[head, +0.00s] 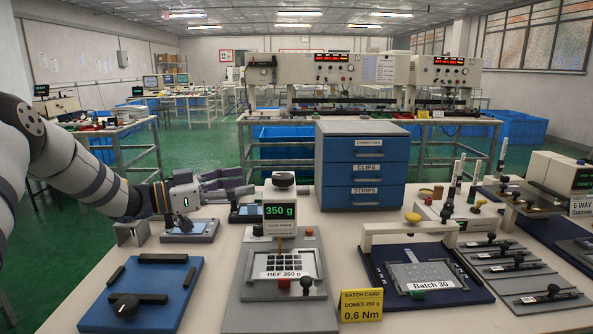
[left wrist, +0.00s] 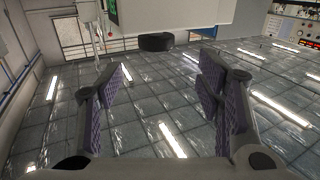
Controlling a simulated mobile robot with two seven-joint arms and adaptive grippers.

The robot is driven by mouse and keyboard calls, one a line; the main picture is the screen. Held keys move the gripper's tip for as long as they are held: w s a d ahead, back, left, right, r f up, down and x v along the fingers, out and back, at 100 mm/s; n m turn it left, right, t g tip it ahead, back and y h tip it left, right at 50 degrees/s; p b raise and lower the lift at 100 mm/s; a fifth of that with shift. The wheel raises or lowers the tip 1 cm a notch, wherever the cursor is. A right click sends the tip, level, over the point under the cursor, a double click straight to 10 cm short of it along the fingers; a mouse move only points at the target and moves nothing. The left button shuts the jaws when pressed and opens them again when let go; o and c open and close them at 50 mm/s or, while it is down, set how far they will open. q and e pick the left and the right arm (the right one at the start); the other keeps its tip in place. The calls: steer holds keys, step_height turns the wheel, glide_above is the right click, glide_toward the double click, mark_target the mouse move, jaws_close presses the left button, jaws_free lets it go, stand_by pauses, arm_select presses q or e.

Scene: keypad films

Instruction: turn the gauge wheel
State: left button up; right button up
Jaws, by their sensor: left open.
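The gauge stand (head: 236,299) has a display (head: 281,213) reading "350 g" in green. A round dark wheel (head: 283,179) sits on top of it, which I take as the gauge wheel. My left gripper (head: 247,183) is open and empty, its purple-padded fingers pointing right towards the wheel, at about its height and just left of it. In the left wrist view, which appears upside down, the black wheel (left wrist: 156,42) lies beyond the open fingers (left wrist: 170,85) with a gap between. My right gripper is not in view.
A blue drawer cabinet (head: 362,170) stands behind and right of the wheel. A small device (head: 190,230) lies below my left gripper. A blue board with a black knob (head: 126,306) is front left.

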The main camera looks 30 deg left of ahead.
mark_target(283, 175)
arm_select(q)
steer(key=x, duration=0.5)
steer(key=b+x, duration=0.1)
steer(key=x, duration=0.4)
steer(key=shift+s+d+f, duration=0.1)
steer(key=shift+s+d, duration=0.05)
steer(key=shift+d, duration=0.1)
steer(key=shift+w+d, duration=0.15)
steer(key=shift+w, duration=0.1)
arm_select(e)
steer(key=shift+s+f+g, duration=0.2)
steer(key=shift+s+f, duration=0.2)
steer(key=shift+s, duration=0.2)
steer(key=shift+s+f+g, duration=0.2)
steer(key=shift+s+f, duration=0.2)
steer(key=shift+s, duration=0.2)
arm_select(q)
steer(key=shift+r, duration=0.25)
steer(key=shift+c, duration=0.5)
steer(key=c, duration=1)
